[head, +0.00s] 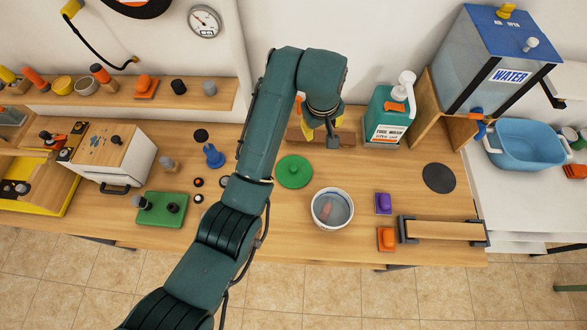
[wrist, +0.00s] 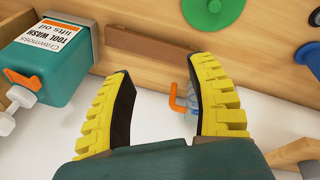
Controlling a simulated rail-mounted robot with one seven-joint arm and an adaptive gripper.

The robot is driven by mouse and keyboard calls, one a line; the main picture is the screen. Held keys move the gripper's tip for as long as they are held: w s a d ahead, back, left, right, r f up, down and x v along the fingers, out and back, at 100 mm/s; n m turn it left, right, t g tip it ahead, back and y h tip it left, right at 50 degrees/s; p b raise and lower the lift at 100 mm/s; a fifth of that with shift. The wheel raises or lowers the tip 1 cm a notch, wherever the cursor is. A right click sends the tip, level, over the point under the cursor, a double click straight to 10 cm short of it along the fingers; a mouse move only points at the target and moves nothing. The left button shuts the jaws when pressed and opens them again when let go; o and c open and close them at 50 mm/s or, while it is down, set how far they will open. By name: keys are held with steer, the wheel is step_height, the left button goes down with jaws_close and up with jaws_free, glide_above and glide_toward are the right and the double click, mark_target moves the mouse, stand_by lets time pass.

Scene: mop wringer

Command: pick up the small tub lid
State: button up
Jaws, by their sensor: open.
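A round green lid with a central knob (head: 294,172) lies on the wooden bench, left of and nearer than my gripper (head: 322,120). It also shows cut off at the top of the wrist view (wrist: 212,8). I cannot tell which is the small tub lid. A white tub (head: 332,209) stands open right of the first lid. My gripper's yellow fingers (wrist: 165,105) are apart, with nothing held.
A brown wooden block (wrist: 150,50) lies at the bench's back, below my gripper. An orange hooked piece (wrist: 182,100) shows between the fingers, farther off. The green tool-wash bottle (head: 388,118) stands right of my gripper. Purple (head: 383,203) and orange (head: 387,238) blocks lie right of the tub.

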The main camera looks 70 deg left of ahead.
steer(key=s+a+f+n+g+h+b, duration=0.1)
steer(key=s+a+f+n+g+h, duration=0.15)
steer(key=s+f, duration=0.35)
glide_toward(294, 168)
steer(key=shift+n+t, duration=0.25)
steer(key=f, duration=0.5)
steer(key=shift+a+f, duration=0.2)
steer(key=shift+a, duration=0.05)
steer(key=f, duration=0.4)
steer(key=shift+s+d+f, duration=0.3)
steer(key=shift+d+f, duration=0.1)
steer(key=shift+f, duration=0.35)
steer(key=shift+a, duration=0.1)
steer(key=shift+c, duration=0.4)
jaws_close()
